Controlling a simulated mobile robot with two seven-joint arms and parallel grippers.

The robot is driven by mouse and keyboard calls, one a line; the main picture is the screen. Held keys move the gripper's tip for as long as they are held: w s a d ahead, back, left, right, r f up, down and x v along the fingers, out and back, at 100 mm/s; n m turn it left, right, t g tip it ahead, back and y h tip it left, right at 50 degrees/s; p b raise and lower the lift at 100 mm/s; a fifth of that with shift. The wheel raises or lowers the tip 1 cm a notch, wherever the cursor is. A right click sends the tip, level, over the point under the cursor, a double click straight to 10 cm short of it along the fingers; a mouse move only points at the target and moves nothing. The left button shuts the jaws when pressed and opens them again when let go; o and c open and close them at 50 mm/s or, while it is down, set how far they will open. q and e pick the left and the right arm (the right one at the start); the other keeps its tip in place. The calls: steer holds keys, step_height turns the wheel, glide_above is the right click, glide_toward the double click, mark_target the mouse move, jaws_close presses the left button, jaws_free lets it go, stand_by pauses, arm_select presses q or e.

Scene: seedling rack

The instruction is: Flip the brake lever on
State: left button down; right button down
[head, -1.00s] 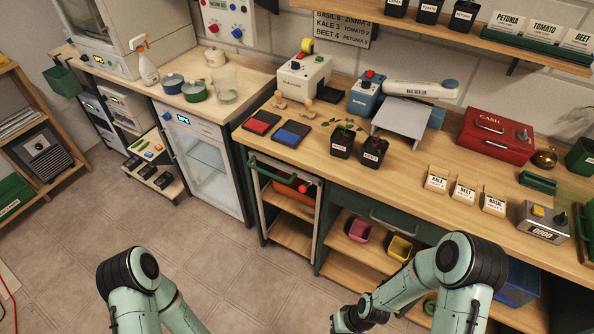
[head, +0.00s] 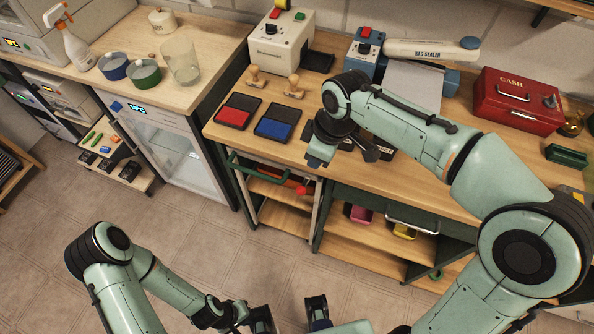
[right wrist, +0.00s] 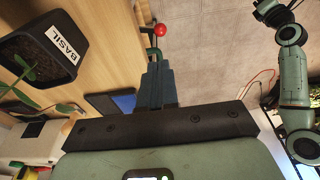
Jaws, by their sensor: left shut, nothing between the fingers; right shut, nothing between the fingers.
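The brake lever, with a red ball knob (head: 303,190), is on the low wooden trolley (head: 278,212) under the counter's front edge. In the right wrist view the knob (right wrist: 160,30) shows just beyond the fingertips, on a thin stem; I cannot tell its exact position. My right gripper (head: 319,160) is shut and empty, over the counter's front edge, above and slightly right of the knob. Its closed fingers (right wrist: 157,76) point toward the knob, apparently without touching. My left gripper (head: 317,316) is shut and empty, low at the bottom edge and partly cut off.
A green handle (head: 248,166) spans the trolley's front. Red (head: 236,112) and blue (head: 278,122) stamp pads lie on the counter nearby. A basil pot (right wrist: 42,50) stands close to my right gripper. The floor (head: 185,240) before the trolley is clear.

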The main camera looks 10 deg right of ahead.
mark_target(301, 191)
arm_select(q)
steer(key=shift+s, duration=0.15)
arm_select(e)
steer(key=shift+s, duration=0.25)
